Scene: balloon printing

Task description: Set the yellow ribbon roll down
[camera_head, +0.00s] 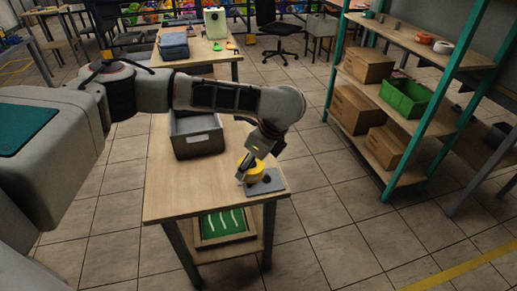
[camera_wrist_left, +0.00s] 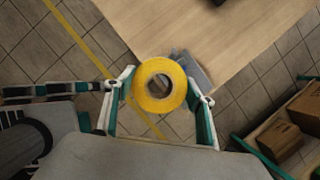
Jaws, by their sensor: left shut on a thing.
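The yellow ribbon roll (camera_head: 257,165) is in my left gripper (camera_head: 246,171), near the front right corner of the wooden table (camera_head: 180,195). In the left wrist view the yellow roll (camera_wrist_left: 143,75) shows as a ring between the two fingers of my left gripper (camera_wrist_left: 160,84), which is shut on it. A small grey plate (camera_head: 273,186) with a dark spot lies at the table corner, under or just beside the roll. In the wrist view the plate (camera_wrist_left: 194,70) is partly hidden behind the roll. I cannot tell whether the roll touches it. My right gripper is not in view.
A grey bin (camera_head: 198,138) stands at the back of the table. A tray with a green base (camera_head: 225,223) is on the lower shelf. A shelf rack with cardboard boxes (camera_head: 357,109) and a green crate (camera_head: 405,98) stands to the right. The table's front left is clear.

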